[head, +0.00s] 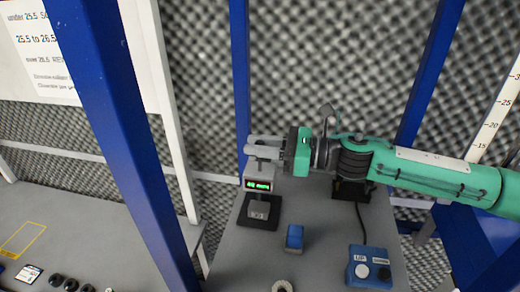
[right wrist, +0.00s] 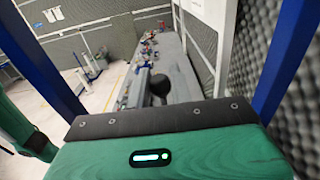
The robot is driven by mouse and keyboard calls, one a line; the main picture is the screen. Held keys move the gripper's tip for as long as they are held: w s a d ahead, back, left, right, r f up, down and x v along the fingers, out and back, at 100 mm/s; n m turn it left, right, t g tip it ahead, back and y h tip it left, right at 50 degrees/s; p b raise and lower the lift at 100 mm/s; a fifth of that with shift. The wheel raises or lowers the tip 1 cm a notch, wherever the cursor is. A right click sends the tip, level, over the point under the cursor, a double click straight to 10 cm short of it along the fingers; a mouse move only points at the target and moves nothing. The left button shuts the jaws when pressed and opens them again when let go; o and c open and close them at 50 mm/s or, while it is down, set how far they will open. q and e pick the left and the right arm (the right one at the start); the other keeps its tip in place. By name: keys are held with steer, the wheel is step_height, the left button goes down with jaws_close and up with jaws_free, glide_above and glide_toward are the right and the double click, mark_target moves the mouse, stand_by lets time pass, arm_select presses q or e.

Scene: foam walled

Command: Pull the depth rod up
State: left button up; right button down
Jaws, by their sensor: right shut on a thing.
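The depth gauge (head: 258,184) stands upright on the grey bench, with a lit green display and a dark base (head: 259,212). A small grey block (head: 259,209) is under its head. My right gripper (head: 256,148) reaches in from the right above the display and is shut on the upper end of the depth rod, which the fingers mostly hide. In the right wrist view, a grey finger (right wrist: 138,88) shows beside a dark round part (right wrist: 158,86) that I cannot identify for sure. My left gripper is not in view.
A blue block (head: 294,237), a blue button box (head: 369,268) and a pale ring (head: 283,286) are on the bench. Blue posts (head: 128,150) frame the space, with foam walls behind. A second table (head: 90,225) with small dark parts is at left.

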steer(key=shift+r, duration=0.8)
steer(key=c, duration=1.3)
jaws_free()
steer(key=shift+o, duration=0.2)
steer(key=shift+d+f+b, duration=0.2)
steer(key=shift+d+b, duration=0.3)
steer(key=s+d+b, duration=0.2)
steer(key=d+b, duration=0.4)
steer(key=d, duration=0.6)
steer(key=shift+s+d+r+b, duration=0.15)
steer(key=shift+s+d+b, duration=0.15)
steer(key=shift+s+b, duration=0.1)
